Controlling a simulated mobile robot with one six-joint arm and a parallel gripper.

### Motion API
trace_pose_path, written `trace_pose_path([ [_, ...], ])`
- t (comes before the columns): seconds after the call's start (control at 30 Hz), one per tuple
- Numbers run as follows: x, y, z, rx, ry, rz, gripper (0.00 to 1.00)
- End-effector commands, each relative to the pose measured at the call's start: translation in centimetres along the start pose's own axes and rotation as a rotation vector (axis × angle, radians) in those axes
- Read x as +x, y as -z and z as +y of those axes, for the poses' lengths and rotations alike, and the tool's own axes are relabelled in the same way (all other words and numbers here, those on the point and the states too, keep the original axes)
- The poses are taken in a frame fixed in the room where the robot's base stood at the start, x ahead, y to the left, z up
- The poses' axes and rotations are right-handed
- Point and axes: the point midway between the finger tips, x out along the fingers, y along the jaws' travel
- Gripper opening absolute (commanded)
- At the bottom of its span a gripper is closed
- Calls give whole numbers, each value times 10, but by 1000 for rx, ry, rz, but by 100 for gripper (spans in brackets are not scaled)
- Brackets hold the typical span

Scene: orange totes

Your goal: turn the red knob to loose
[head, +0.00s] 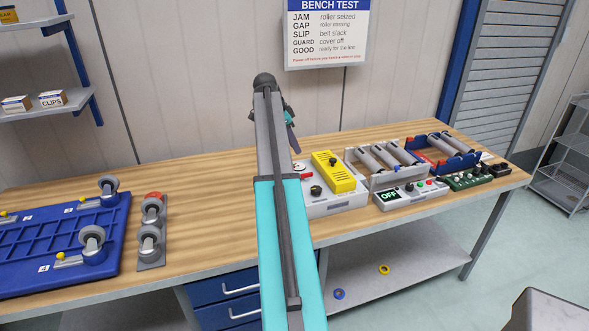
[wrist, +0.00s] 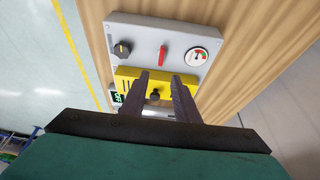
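The red knob (wrist: 162,54) is a narrow bar-shaped handle on a grey panel (wrist: 181,32), between a black knob (wrist: 122,49) and a round dial gauge (wrist: 199,57) in the wrist view. It stands roughly along the picture's vertical, leaning slightly. My gripper (wrist: 163,78) is open and empty. Its fingertips appear over the yellow box (wrist: 128,85) in the wrist view, apart from the red knob. No loose mark is readable.
The yellow box also shows in the head view (head: 334,172). To its right are roller frames (head: 385,180) and a grey unit with a green display (head: 410,194). A blue tray (head: 60,240) and caster wheels (head: 150,243) lie at left. The bench middle, left of my arm, is clear.

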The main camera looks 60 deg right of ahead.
Motion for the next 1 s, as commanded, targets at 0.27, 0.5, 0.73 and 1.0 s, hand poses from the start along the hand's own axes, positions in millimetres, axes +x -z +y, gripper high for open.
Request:
trace_pose_path([
  [0.27,-4,-10,-3,-12,5,0,28],
  [0.5,-1,-12,-3,-15,5,0,28],
  [0.73,15,-13,-3,-16,5,0,28],
  [1.0,46,-12,-3,-15,4,0,28],
])
